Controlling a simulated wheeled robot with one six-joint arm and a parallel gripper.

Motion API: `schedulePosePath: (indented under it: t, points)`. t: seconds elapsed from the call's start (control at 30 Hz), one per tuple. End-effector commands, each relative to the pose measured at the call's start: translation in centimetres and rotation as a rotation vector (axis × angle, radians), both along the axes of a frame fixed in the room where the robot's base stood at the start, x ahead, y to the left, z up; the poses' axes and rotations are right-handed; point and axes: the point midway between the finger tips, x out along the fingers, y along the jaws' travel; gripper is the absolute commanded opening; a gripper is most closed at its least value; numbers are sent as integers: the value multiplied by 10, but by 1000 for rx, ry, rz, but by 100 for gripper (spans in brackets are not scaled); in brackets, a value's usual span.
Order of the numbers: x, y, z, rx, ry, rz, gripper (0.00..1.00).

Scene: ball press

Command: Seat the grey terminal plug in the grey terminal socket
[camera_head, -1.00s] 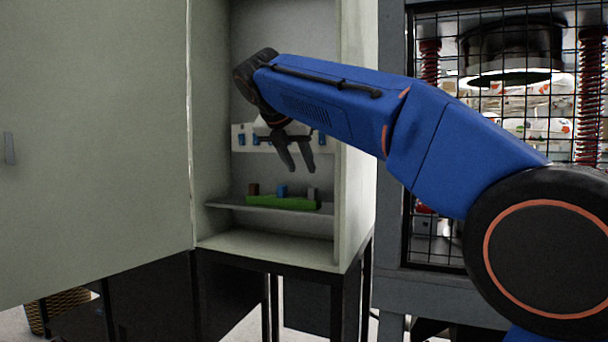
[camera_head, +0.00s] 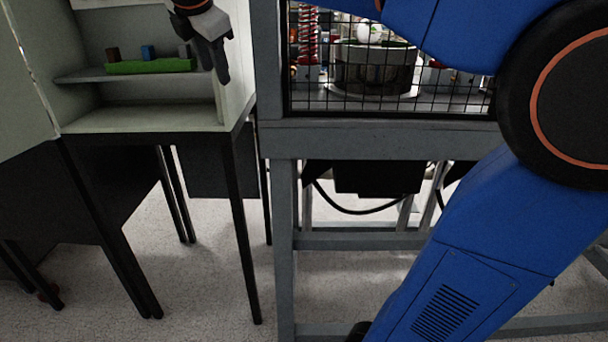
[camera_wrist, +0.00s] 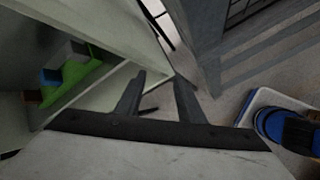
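The grey terminal plug (camera_head: 184,50) stands at the right end of a green holder (camera_head: 150,66) on the cabinet shelf. In the wrist view the grey plug (camera_wrist: 73,52) shows at the upper left, beside the blue one. My gripper (camera_head: 220,75) hangs at the cabinet's right side, right of the holder and apart from it. In the wrist view my gripper (camera_wrist: 160,82) has its two fingers apart with nothing between them. The grey terminal socket is not visible in either current view.
A brown plug (camera_head: 112,54) and a blue plug (camera_head: 148,52) share the holder. The cabinet's right side wall (camera_head: 238,90) is close to my gripper. A caged press (camera_head: 375,70) stands to the right. Open floor (camera_head: 210,280) lies below.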

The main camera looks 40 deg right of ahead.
Motion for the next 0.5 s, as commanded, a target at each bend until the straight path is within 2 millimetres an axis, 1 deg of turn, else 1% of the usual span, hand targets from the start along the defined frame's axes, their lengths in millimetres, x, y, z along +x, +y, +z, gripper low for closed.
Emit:
schedulePosePath:
  t: [0.03, 0.17, 0.2, 0.37, 0.4, 0.47, 0.5]
  points:
    - [-16, -9, -16, 56, -10, -66, 35]
    - [-55, -25, -60, 223, -45, -263, 35]
    - [-68, -29, -75, 280, -57, -333, 35]
    - [-124, -43, -141, 504, -94, -632, 35]
    - [-138, -45, -158, 558, -105, -710, 35]
    - [-158, -47, -184, 640, -118, -831, 35]
    - [-173, -49, -202, 691, -126, -912, 35]
